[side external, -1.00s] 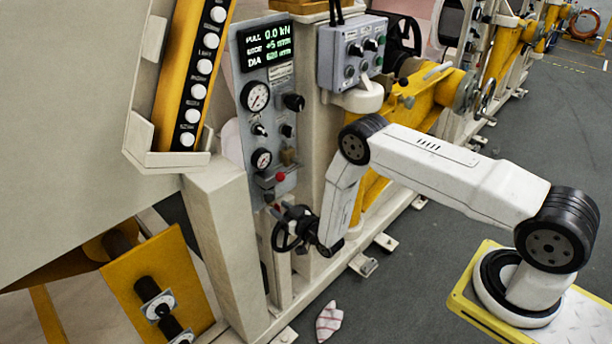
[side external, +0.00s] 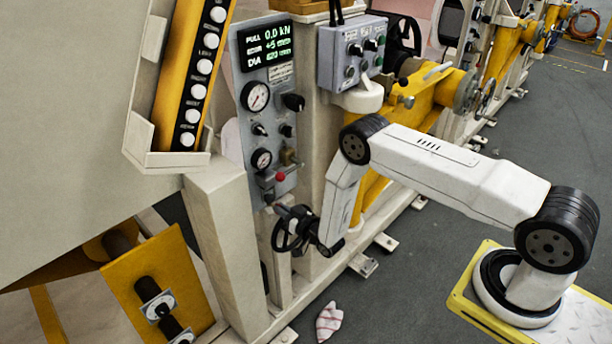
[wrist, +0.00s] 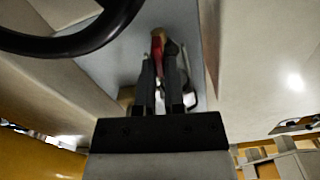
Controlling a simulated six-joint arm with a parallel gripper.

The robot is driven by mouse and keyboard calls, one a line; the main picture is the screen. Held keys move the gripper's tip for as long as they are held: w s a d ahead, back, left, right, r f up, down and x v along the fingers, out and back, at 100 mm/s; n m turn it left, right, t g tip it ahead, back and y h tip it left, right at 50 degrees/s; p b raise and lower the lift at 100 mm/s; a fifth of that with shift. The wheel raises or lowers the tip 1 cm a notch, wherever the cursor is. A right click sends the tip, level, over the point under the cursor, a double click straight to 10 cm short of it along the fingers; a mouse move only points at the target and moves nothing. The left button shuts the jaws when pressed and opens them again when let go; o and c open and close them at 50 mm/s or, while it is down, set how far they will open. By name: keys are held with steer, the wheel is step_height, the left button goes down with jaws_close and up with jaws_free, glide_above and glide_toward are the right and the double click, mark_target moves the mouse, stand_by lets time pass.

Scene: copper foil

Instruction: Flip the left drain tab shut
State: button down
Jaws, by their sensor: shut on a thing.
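My gripper (side external: 283,209) is at the lower end of the grey control panel (side external: 270,125) in the side view. In the wrist view its two dark fingers (wrist: 158,62) are close together, shut on a small red tab (wrist: 157,43) in front of the grey panel face. The fingers hide most of this tab, and I cannot tell its angle. I cannot make out a separate second drain tab.
A black handwheel (side external: 291,229) is close to my gripper, and its rim (wrist: 75,40) crosses the wrist view's upper left. Two gauges (side external: 256,97) and a red knob (side external: 280,177) are higher on the panel. Beige frame posts (side external: 225,240) flank it. A striped cloth (side external: 329,321) lies on the floor.

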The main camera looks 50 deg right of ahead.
steer(key=shift+d+f+m, duration=0.1)
steer(key=shift+f+m, duration=0.05)
steer(key=shift+m, duration=2.5)
steer(key=shift+d+f+m, duration=0.1)
steer(key=shift+m, duration=2.5)
steer(key=shift+d+f+m, duration=0.1)
steer(key=shift+f+m, duration=0.05)
steer(key=shift+m, duration=2.5)
steer(key=c, duration=0.7)
jaws_free()
steer(key=shift+s, duration=0.15)
steer(key=shift+s, duration=3.75)
